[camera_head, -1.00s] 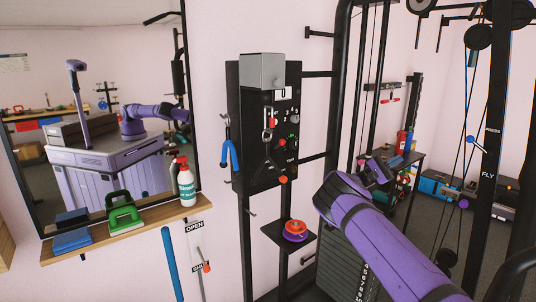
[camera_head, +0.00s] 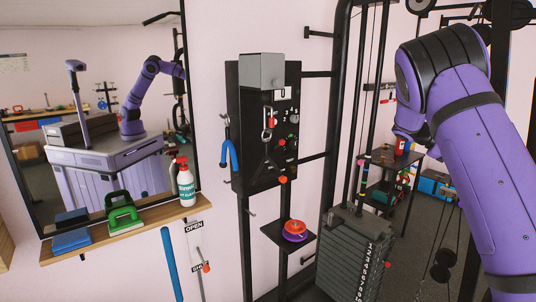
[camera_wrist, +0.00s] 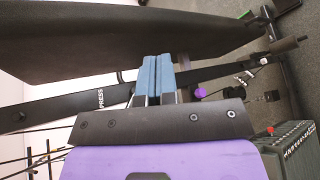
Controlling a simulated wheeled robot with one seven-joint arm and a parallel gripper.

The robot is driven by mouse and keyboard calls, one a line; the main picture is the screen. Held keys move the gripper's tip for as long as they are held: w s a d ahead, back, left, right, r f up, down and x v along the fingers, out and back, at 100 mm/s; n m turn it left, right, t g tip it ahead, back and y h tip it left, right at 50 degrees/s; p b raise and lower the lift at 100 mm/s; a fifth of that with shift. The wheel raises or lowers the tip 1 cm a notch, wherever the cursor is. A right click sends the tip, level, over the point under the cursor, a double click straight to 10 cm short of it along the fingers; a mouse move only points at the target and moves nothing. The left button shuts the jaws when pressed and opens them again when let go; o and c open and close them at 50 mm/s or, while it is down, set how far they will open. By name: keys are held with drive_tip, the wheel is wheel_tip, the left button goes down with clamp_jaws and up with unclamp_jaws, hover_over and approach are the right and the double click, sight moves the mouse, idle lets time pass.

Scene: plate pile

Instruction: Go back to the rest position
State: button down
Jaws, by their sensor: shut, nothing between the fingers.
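My gripper (camera_wrist: 159,62) shows in the wrist view with its two blue fingers pressed together and nothing between them. It points at the frame of a gym machine, with a black bar marked PRESS (camera_wrist: 100,101) behind the fingers. In the head view my purple arm is raised at the right side, and my gripper itself is not clearly visible there. Small red and purple plates (camera_head: 295,229) are piled on a small black shelf (camera_head: 272,233) left of the arm, well away from it.
A black weight stack (camera_head: 350,262) stands left of my arm and also shows in the wrist view (camera_wrist: 297,150). A black control panel (camera_head: 262,150) is on the wall. A wooden shelf (camera_head: 160,217) holds a spray bottle (camera_head: 185,187). A large dark pad (camera_wrist: 110,38) is near the gripper.

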drive_tip(key=s+a+r+t+y, duration=0.2)
drive_tip(key=s+a+t+y, duration=0.2)
drive_tip(key=s+a, duration=0.4)
drive_tip(key=s+a+r+t+y, duration=0.1)
drive_tip(key=s+a+t+y, duration=0.3)
drive_tip(key=s+a, duration=0.5)
drive_tip(key=s+a+r+t+y, duration=0.2)
drive_tip(key=s+a, duration=0.7)
drive_tip(key=s, duration=1.1)
drive_tip(key=shift+s+a+r+t+y, duration=0.15)
drive_tip(key=shift+s+r+t+y, duration=0.15)
drive_tip(key=shift+t+y, duration=0.85)
drive_tip(key=shift+w, duration=0.1)
